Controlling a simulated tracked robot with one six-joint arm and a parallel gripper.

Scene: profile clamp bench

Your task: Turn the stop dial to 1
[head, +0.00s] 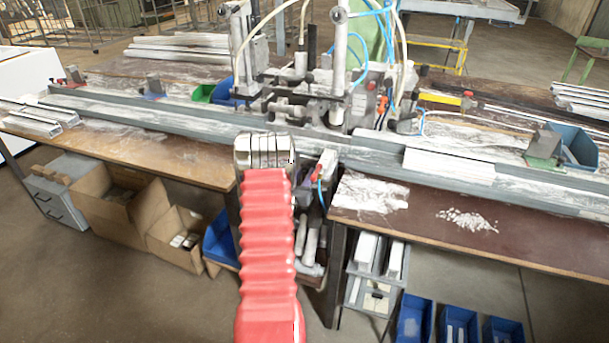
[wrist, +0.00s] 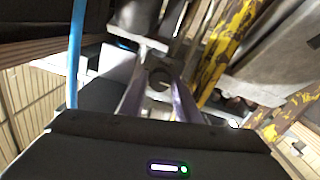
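In the head view my red-sleeved arm reaches up to the clamp machine at the middle of the bench, and its grey wrist hides my fingers. In the wrist view the two slim purplish fingers of my gripper (wrist: 158,88) stand apart. A dark round part (wrist: 158,77) shows between or just beyond their tips. I cannot tell whether it is the stop dial or whether the fingers touch it. No dial marks or numbers are readable in either view.
The clamp machine (head: 300,75) has pale and blue hoses. A long profile rail (head: 200,117) runs along the bench. White shavings (head: 468,220) lie at right. Cardboard boxes (head: 115,200) and blue bins (head: 413,320) stand below. In the wrist view a blue hose (wrist: 76,50) and a worn yellow bar (wrist: 225,45) are close.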

